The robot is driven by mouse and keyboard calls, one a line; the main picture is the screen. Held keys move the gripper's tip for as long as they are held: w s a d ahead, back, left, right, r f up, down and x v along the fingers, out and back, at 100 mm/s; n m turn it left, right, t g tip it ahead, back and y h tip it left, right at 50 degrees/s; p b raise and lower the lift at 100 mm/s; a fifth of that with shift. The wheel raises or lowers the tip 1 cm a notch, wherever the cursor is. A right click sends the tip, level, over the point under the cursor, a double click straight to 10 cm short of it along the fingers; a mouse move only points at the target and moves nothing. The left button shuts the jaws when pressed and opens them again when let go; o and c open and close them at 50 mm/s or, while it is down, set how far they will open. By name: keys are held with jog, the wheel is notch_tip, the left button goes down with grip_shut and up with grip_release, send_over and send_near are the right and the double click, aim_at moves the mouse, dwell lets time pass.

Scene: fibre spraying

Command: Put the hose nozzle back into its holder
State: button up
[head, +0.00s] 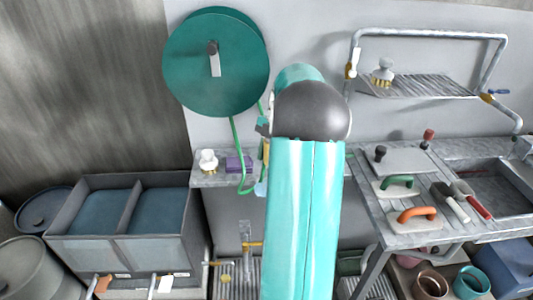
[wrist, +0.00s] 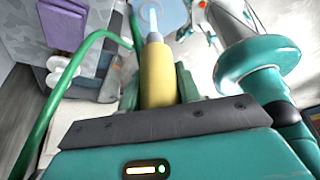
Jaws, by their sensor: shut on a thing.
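The yellow hose nozzle (wrist: 158,72) is between the fingers of my gripper (wrist: 160,92) in the wrist view. My gripper is shut on it. Its narrow grey tip points away from the wrist, toward a whitish ring-like shape (wrist: 149,13) in front of a light blue piece (wrist: 174,14). I cannot tell whether the tip touches the ring, or whether either piece is the holder. The green hose (wrist: 66,85) curves past on the left. In the head view the hose (head: 237,150) hangs below the green reel, and my arm hides most of the gripper and nozzle.
The round green reel (head: 190,70) is on the wall. A purple block (head: 238,163) and a white-topped item (head: 208,158) stand on a small ledge. A grey two-part basin (head: 120,215) is at left; a workbench (head: 365,200) with trowels (head: 415,214) is at right.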

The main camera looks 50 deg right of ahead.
jog(key=shift+w+f, duration=0.1)
jog(key=shift+f, duration=2.65)
jog(key=shift+f, duration=2.05)
jog(key=o, duration=1.1)
jog(key=shift+o, duration=0.2)
jog(key=v, duration=1.3)
jog(key=shift+r, duration=0.4)
